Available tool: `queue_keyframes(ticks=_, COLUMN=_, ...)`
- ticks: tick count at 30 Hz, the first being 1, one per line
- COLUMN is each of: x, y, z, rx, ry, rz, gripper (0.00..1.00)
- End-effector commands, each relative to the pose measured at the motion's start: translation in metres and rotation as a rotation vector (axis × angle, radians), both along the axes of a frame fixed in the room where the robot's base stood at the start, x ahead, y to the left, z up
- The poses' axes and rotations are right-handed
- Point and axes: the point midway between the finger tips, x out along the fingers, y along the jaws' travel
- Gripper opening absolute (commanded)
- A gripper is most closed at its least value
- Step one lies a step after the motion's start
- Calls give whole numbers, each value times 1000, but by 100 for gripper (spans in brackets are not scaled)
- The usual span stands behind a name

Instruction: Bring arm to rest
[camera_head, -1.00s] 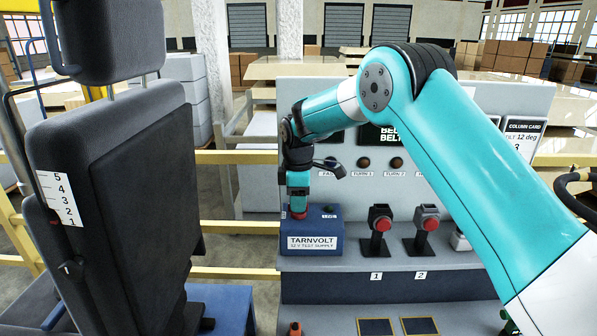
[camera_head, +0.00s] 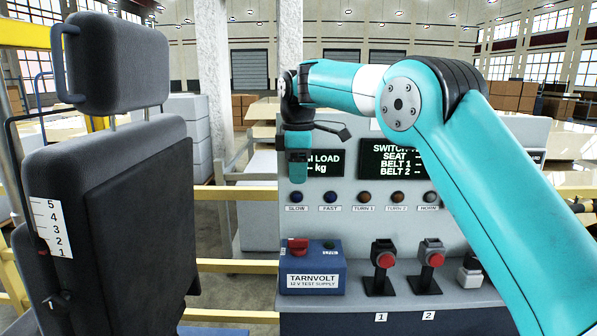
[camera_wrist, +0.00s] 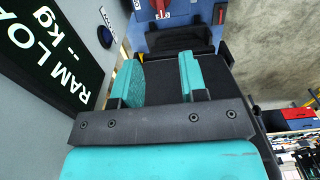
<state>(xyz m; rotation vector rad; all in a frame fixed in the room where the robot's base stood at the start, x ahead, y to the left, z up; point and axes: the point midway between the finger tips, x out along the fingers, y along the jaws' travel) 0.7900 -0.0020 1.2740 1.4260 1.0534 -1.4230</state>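My teal arm (camera_head: 410,110) reaches in from the right, with its elbow high and its wrist bent down at the left. My gripper (camera_head: 298,178) points down in front of the panel's left part, above the blue TARNVOLT test supply box (camera_head: 314,272) and clear of it. In the wrist view my gripper (camera_wrist: 159,75) has its two teal fingers apart, with nothing seen held between them. The box's red switch (camera_head: 298,244) is uncovered; it also shows at the top edge of the wrist view (camera_wrist: 160,6).
A grey panel (camera_head: 350,225) has several buttons and two dark displays. A dark seat (camera_head: 120,220) fills the left. A yellow rail (camera_head: 235,193) runs behind.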

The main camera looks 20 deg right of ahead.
Motion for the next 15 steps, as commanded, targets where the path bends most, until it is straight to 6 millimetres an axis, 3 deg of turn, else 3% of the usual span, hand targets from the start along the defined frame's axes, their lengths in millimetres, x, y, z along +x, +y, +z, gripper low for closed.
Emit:
queue_keyframes(ticks=8, x=-6, y=2, z=2, rx=2, ry=-3, rz=-11, gripper=39)
queue_keyframes(ticks=11, x=-26, y=6, z=8, rx=11, ry=-13, rz=-46, gripper=39)
queue_keyframes(ticks=15, x=-78, y=16, z=13, rx=47, ry=-29, rz=-138, gripper=39)
